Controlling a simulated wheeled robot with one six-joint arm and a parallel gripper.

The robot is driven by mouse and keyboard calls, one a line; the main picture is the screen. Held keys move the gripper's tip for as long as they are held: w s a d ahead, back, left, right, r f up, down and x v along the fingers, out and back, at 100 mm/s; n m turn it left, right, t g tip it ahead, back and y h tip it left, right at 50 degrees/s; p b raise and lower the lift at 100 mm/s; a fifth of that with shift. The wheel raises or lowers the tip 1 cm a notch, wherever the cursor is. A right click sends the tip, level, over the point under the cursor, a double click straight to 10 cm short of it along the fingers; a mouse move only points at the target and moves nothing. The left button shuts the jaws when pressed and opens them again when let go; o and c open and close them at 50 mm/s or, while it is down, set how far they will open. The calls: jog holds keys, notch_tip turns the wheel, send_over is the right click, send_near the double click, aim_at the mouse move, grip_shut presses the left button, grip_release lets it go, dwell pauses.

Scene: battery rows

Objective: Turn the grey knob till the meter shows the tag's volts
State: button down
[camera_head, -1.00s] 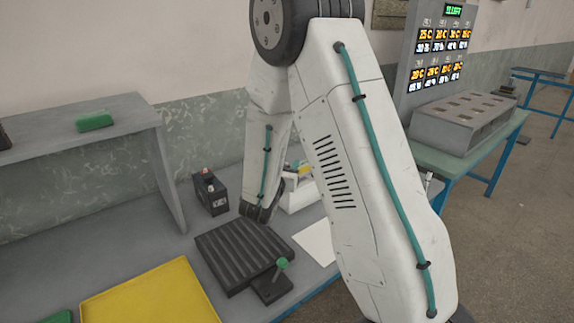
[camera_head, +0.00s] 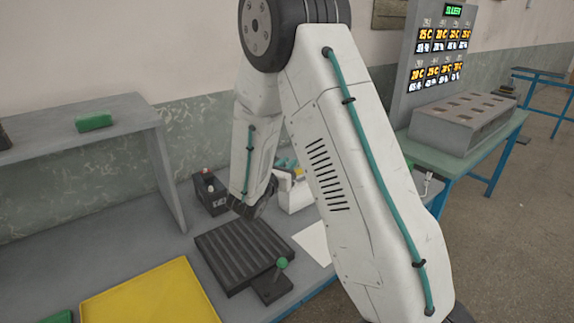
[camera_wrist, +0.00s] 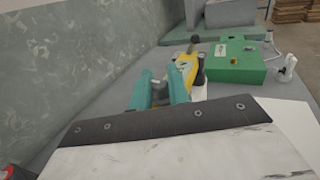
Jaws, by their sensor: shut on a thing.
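My gripper (camera_wrist: 161,82) shows in the wrist view as two teal fingers, close together. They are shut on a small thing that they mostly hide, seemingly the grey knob. A yellow device (camera_wrist: 186,68) with a dark upper part stands just beyond the fingers; I cannot tell whether it is the meter, and no reading is legible. A green box (camera_wrist: 236,62) with small fittings and a pale label on top stands to its right. The label is too small to read. In the head view my arm hides most of this spot, with a white housing (camera_head: 297,197) partly showing.
On the bench are a black battery (camera_head: 209,192), a ribbed black tray (camera_head: 245,255), a green-knobbed black block (camera_head: 273,285) and a yellow tray (camera_head: 150,296). A grey shelf (camera_head: 80,127) stands at left. A display panel (camera_head: 438,50) and grey slotted rack (camera_head: 463,122) stand at right.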

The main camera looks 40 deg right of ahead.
jog(key=m+g+h, duration=0.1)
jog(key=m+g, duration=0.1)
jog(key=g, duration=0.1)
jog(key=m+g, duration=0.2)
jog(key=g, duration=0.1)
jog(key=shift+g+h, duration=0.3)
jog(key=shift+h, duration=0.1)
jog(key=m+g+y, duration=0.1)
jog(key=m+g, duration=0.4)
jog(key=g, duration=0.2)
jog(key=shift+g, duration=0.3)
jog(key=c, duration=1.4)
grip_release()
jog(key=v, duration=0.8)
jog(key=shift+d, duration=0.1)
